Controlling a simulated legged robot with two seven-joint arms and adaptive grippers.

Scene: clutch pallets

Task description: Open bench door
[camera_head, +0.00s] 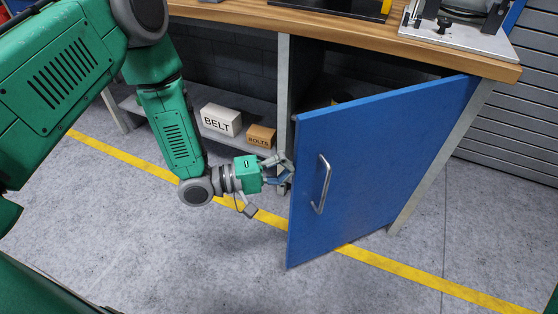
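The bench door (375,165) is a blue panel with a silver handle (322,184) near its free left edge. It stands ajar, swung out from the bench frame, with its hinge side at the right. A dark gap shows behind its top edge. My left gripper (285,172) is at the door's free edge, left of the handle and not on it. Its fingers look spread, with no object seen between them. The fingertips are very close to the edge; I cannot tell whether they touch it. My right gripper is not in view.
The wooden bench top (340,30) runs above the door and carries a metal fixture (460,22). A white BELT box (221,119) and a brown BOLTS box (261,136) sit on the lower shelf. A yellow line (420,277) crosses the clear grey floor in front.

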